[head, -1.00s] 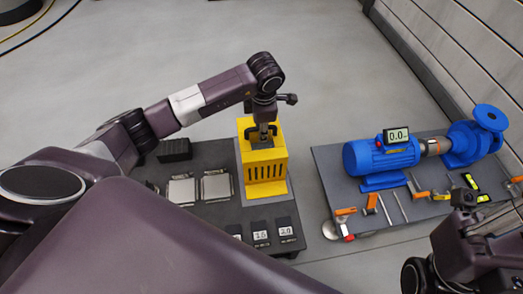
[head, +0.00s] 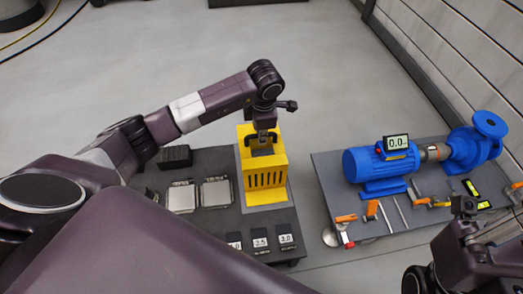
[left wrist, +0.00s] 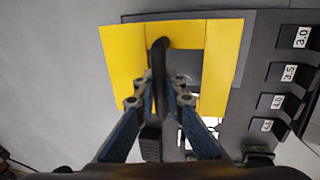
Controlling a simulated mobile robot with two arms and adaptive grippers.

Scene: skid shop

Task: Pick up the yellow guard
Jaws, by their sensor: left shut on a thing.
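The yellow guard (head: 264,175) is a slotted box-like cover standing upright on the right end of the dark bench (head: 222,218). Its top has an opening and a dark handle, which shows in the left wrist view on the yellow guard (left wrist: 122,62). My left gripper (head: 264,138) reaches down from above at the guard's top. In the left wrist view the left gripper (left wrist: 160,82) has its fingers on either side of the black handle bar, closed on it. My right gripper (head: 466,207) is at the lower right edge; its fingers are too unclear to judge.
A blue motor (head: 380,168) and pump stand on a grey skid (head: 330,180) to the right, with orange-handled tools. Metal plates (head: 216,192), a black block (head: 175,156) and numbered cards (head: 286,240) lie on the bench. A floor gap separates bench and skid.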

